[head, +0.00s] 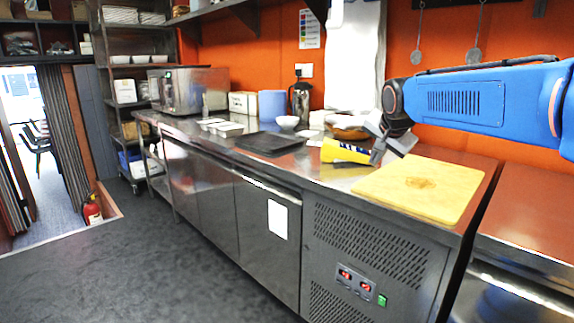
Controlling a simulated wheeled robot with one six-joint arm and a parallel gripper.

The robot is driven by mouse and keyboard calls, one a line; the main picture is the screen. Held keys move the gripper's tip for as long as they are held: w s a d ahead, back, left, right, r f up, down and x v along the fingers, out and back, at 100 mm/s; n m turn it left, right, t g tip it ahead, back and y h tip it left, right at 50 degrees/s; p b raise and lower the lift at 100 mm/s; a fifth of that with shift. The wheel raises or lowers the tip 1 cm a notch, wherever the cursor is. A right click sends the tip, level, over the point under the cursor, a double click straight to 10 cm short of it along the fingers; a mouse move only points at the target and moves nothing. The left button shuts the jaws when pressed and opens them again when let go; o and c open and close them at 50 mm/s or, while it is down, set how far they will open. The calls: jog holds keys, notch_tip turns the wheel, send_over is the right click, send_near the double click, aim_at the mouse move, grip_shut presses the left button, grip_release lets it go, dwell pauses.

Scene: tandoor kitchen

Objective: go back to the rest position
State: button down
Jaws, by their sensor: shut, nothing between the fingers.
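My blue arm reaches in from the right in the head view. My gripper (377,156) is over the steel counter (305,164), between a yellow tube-shaped item (343,151) and a yellow cutting board (430,188). The gripper is shut and empty. The yellow item, with a dark and white label, lies on the counter just left of the gripper. I cannot tell whether they touch. The gripper partly hides the bowl area behind it.
A black tray (270,143), white containers (222,127), a white bowl (287,122), a coffee pot (299,98) and a microwave (190,90) stand further along the counter. Utensils hang on the orange wall. The floor (150,240) in front is clear. A fire extinguisher (92,210) stands by the doorway.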

jog(key=s+d+f+n+g, duration=0.1)
jog(key=s+f+n, duration=0.2)
jog(key=s+f, duration=0.4)
jog(key=s+d+f+n+g, duration=0.1)
jog(key=s+f+n, duration=0.2)
jog(key=s, duration=1.6)
jog(key=s+d+f+n+g, duration=0.1)
jog(key=s+f+n, duration=0.2)
jog(key=s+f, duration=0.8)
jog(key=shift+s+d+f+g, duration=0.25)
jog(key=shift+s+f+g, duration=0.1)
jog(key=shift+s, duration=0.6)
jog(key=c, duration=2.4)
grip_release()
jog(key=shift+c, duration=0.2)
